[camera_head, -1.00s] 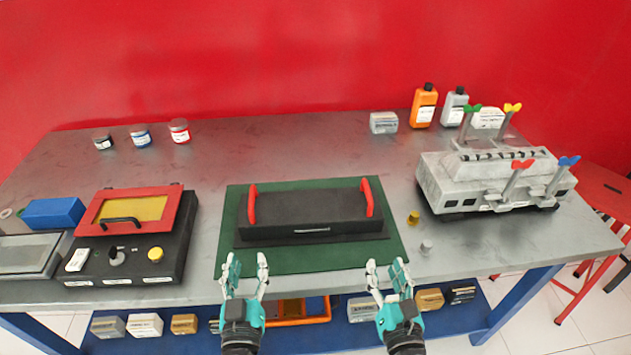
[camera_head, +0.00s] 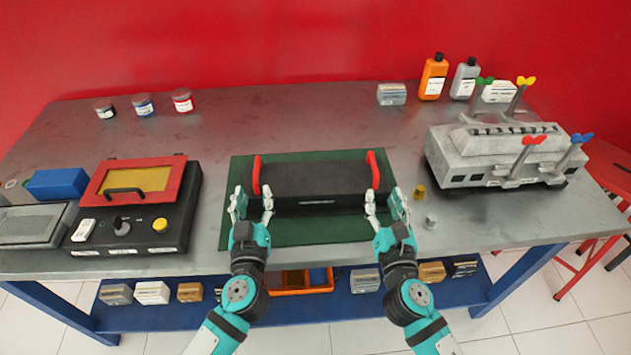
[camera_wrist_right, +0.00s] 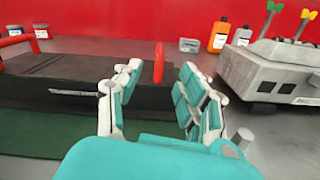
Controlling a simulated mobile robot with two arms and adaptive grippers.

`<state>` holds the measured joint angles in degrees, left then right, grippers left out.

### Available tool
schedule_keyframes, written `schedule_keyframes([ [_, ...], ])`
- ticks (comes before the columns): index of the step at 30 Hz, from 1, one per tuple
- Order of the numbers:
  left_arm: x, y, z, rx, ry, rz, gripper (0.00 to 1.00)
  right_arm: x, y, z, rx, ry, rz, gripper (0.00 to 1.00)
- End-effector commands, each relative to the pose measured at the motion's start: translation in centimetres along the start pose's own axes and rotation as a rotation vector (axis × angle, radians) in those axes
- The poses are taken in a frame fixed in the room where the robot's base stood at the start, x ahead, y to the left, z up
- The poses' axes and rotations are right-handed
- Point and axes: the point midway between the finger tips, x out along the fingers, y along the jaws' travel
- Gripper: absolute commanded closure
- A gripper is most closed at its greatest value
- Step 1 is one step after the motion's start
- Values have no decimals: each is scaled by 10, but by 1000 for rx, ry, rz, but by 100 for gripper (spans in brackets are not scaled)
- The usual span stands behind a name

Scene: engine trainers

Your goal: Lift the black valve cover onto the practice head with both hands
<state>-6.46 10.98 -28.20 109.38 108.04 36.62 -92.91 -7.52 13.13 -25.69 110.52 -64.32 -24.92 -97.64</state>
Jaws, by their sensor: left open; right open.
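The black valve cover (camera_head: 315,180) lies on a green mat (camera_head: 300,233) in the middle of the table. It has a red handle (camera_head: 256,176) at its left end and another red handle (camera_head: 374,170) at its right end. The grey practice head (camera_head: 495,158) stands at the right with coloured clamps on it. My left gripper (camera_head: 252,205) is open and empty at the cover's front left, short of the left handle. My right gripper (camera_head: 386,208) is open at the front right; in the right wrist view the right handle (camera_wrist_right: 158,62) shows beyond its open fingers (camera_wrist_right: 150,100).
A black box with a red-framed lid (camera_head: 135,190) stands at the left. A small brass part (camera_head: 419,191) and a grey one (camera_head: 430,222) stand between mat and practice head. Bottles (camera_head: 433,78) and small jars (camera_head: 182,101) line the back. The table behind the mat is clear.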

Motion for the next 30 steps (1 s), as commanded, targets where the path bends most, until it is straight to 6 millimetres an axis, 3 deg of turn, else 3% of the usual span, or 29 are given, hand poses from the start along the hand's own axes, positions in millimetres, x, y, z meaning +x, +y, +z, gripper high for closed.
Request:
schedule_keyframes([
  [9, 64, 0, -1, 0, 3, 0, 60, 64, 0, 1, 0, -1, -1, 60],
  [15, 90, 0, 0, 0, 1, 0, 60, 90, 0, 0, 1, 0, 0, 60],
  [29, 100, 0, 0, 0, 0, 1, 60, 100, 0, 0, 1, 1, 1, 60],
  [30, 100, 0, 0, 0, 0, 1, 64, 100, 0, 0, 1, 1, 1, 64],
])
